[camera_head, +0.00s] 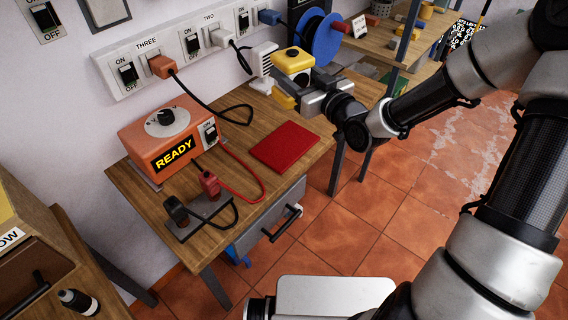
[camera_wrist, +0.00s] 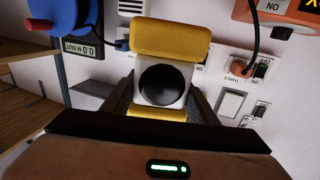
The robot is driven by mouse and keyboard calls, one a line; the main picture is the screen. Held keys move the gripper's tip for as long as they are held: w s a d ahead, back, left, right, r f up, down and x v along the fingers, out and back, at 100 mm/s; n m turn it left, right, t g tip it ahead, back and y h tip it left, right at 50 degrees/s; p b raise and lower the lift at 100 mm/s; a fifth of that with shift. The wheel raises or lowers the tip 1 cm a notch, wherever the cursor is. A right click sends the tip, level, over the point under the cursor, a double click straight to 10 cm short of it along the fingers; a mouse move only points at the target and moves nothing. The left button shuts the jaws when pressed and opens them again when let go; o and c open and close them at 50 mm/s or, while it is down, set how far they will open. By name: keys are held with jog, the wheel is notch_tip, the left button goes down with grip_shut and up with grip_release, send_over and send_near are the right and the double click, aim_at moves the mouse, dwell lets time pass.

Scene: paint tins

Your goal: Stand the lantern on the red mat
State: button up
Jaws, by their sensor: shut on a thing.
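The lantern, a yellow and white block with a round black part, is in my gripper (camera_head: 303,82). Its yellow end (camera_head: 292,59) faces up in the head view, and it looks about upright. In the wrist view the lantern (camera_wrist: 166,38) sits between my two dark fingers (camera_wrist: 163,100), which close on its sides. The red mat (camera_head: 285,147) lies flat and empty on the wooden bench, below and in front of the lantern in the head view. The lantern is apart from the mat; its exact height over the bench is hard to tell.
An orange box reading READY (camera_head: 172,140) stands at the bench's left, with a red cable looping near the mat. Black and red clamps (camera_head: 198,207) are at the front left.

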aim_at(280, 99)
jog(key=a+f+n+g+y+b, duration=0.1)
jog(key=f+b, duration=0.1)
jog(key=s+a+f+n+g+y+b, duration=0.1)
jog(key=f+b, duration=0.1)
jog(key=s+a+f+n+g+y+b, duration=0.1)
jog(key=f+b, duration=0.1)
jog(key=shift+s+a+f+b, duration=0.2)
jog(key=shift+b, duration=0.15)
notch_tip(280, 99, down, 10)
jog(key=b, duration=0.3)
jog(key=shift+r, duration=0.2)
jog(key=shift+f, duration=0.1)
jog(key=o, duration=1.4)
jog(key=shift+c, duration=0.2)
jog(key=p+v, duration=0.2)
jog(key=v, duration=1)
